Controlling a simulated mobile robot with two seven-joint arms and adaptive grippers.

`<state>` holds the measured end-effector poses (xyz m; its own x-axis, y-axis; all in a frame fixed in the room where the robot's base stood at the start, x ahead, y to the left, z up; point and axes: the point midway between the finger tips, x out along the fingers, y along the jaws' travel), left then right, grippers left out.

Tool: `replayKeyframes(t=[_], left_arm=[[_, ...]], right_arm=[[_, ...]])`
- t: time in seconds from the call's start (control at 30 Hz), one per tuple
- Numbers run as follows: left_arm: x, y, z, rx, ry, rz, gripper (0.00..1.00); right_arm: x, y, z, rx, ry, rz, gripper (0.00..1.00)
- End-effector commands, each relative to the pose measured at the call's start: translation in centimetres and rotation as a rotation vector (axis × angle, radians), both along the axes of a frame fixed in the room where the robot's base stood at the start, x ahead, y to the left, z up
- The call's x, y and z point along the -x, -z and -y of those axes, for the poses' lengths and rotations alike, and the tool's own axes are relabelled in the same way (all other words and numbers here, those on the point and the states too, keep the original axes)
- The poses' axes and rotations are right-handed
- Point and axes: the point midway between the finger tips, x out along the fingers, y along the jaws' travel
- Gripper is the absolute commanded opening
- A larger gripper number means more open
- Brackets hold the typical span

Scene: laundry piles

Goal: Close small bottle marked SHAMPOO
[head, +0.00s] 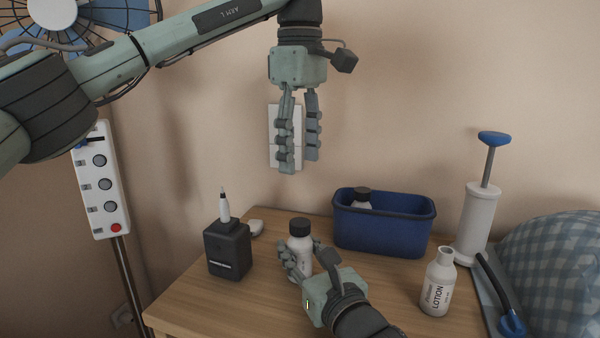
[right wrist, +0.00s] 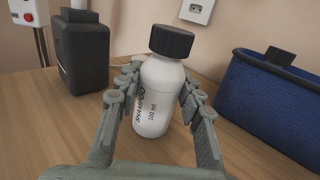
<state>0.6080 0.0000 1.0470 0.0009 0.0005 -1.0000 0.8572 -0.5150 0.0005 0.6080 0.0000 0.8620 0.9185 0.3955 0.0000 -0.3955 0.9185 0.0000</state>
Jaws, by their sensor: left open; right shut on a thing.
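The small white bottle marked SHAMPOO (right wrist: 155,97) stands upright on the wooden table, with a black ribbed cap (right wrist: 171,41) on its top. I cannot tell how tightly the cap sits. The bottle also shows in the head view (head: 300,259). My right gripper (head: 303,256) is shut around the bottle's body, a finger on each side, below the cap; its fingers also show in the right wrist view (right wrist: 163,76). My left gripper (head: 300,166) is open and empty, pointing down, high above the bottle in front of the wall.
A blue bin (head: 383,232) holding a dark-capped bottle (head: 362,197) stands behind right. An uncapped LOTION bottle (head: 438,282) and a white pump (head: 477,222) stand at right. A black box (head: 228,250) with a pen-like tool (head: 224,205) stands left.

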Motion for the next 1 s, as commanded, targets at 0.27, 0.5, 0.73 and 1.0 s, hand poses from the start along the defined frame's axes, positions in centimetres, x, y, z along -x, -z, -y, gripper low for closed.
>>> replayKeyframes(t=[0.27, 0.5, 0.73, 1.0], left_arm=[[0.0, -0.3, 0.0, 0.000, 0.001, 0.000, 0.53], [0.0, -0.3, 0.0, 0.000, 0.000, 0.000, 0.53], [0.0, -0.3, 0.0, 0.000, 0.000, 0.000, 0.53], [0.0, -0.3, 0.0, 0.000, 0.000, 0.000, 0.53]], right_arm=[[0.0, 0.0, 0.0, 0.000, 0.000, 0.000, 0.00], [0.0, 0.0, 0.0, 0.000, 0.000, 0.000, 0.59], [0.0, 0.0, 0.0, 0.000, 0.000, 0.000, 0.61], [1.8, 0.1, 0.8, 0.004, 0.000, 0.001, 0.61]])
